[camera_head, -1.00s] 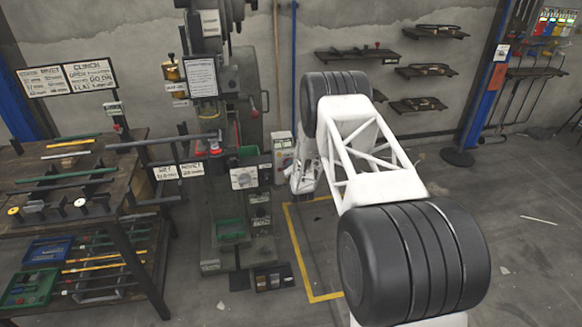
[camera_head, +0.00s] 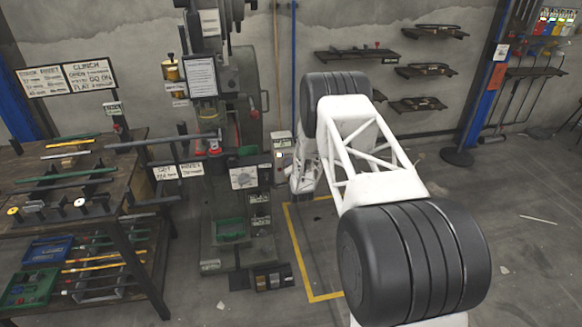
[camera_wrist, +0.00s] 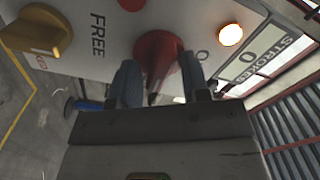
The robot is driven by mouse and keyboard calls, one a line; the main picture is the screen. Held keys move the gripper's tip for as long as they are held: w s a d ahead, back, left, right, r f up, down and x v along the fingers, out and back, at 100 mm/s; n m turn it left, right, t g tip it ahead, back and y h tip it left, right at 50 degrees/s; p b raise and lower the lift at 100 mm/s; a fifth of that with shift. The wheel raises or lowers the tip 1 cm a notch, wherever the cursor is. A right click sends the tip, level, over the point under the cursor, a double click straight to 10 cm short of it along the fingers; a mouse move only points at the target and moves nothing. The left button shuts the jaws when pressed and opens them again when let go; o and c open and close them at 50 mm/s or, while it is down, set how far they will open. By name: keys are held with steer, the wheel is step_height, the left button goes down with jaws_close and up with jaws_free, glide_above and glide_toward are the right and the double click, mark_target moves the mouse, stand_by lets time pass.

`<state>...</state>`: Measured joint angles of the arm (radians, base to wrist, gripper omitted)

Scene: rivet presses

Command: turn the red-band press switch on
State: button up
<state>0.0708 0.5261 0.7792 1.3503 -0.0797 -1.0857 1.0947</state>
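In the wrist view, a red knob (camera_wrist: 158,55) with a tapered pointer sits on a pale control panel (camera_wrist: 110,68). The two fingers of my gripper (camera_wrist: 161,78) flank the knob closely and appear to touch it on both sides. A yellow knob (camera_wrist: 36,32) is to the left, beside the word FREE. A lit lamp (camera_wrist: 230,34) is to the right, near a STROKES label (camera_wrist: 268,52). In the head view, a pale control box (camera_head: 282,144) stands beside the dark press (camera_head: 228,95); my white arm hides the fingers there.
A workbench (camera_head: 128,224) with rods and trays stands at the left. Wall shelves (camera_head: 355,54) hang behind my arm, and a blue post (camera_head: 490,80) is at the right. Yellow lines (camera_head: 300,262) mark the floor near the press; the floor at the right is mostly clear.

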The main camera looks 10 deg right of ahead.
steer(key=shift+s, duration=0.15)
steer(key=s, duration=0.7)
steer(key=shift+s, duration=0.25)
stand_by(0.5)
steer(key=shift+r, duration=0.1)
steer(key=s+a+r+n+g, duration=0.1)
steer(key=s+r+n+g, duration=0.25)
steer(key=r, duration=1.35)
steer(key=s+a+r+n+g, duration=0.2)
steer(key=s+r+g, duration=0.2)
steer(key=s+r, duration=1.05)
steer(key=s+a+r+n+g, duration=0.1)
steer(key=s+r+n+g, duration=0.1)
steer(key=s, duration=1.3)
steer(key=s+r+n+g, duration=0.2)
steer(key=s+r+g, duration=0.1)
steer(key=s, duration=1.3)
steer(key=s+a+r+n+g, duration=0.1)
steer(key=s+r+n+g, duration=0.1)
steer(key=s, duration=1.3)
step_height(320, 180, up, 2)
steer(key=shift+s+a+r+g, duration=0.2)
steer(key=shift+s+a+g, duration=0.1)
steer(key=shift+g, duration=0.15)
